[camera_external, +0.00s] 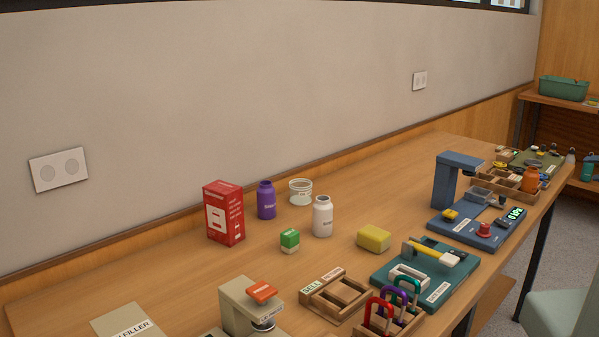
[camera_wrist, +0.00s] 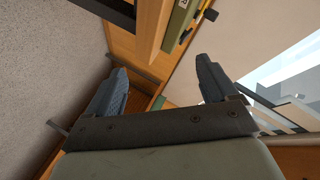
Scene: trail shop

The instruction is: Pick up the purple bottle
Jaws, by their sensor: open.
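The purple bottle (camera_external: 266,200) stands upright on the wooden table (camera_external: 150,270) near the wall, just right of a red box. My arm is not in the external view.
The red box (camera_external: 224,213) stands close left of the bottle. A yellow block (camera_external: 373,238) and several devices lie farther right. The table's left part is mostly clear.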

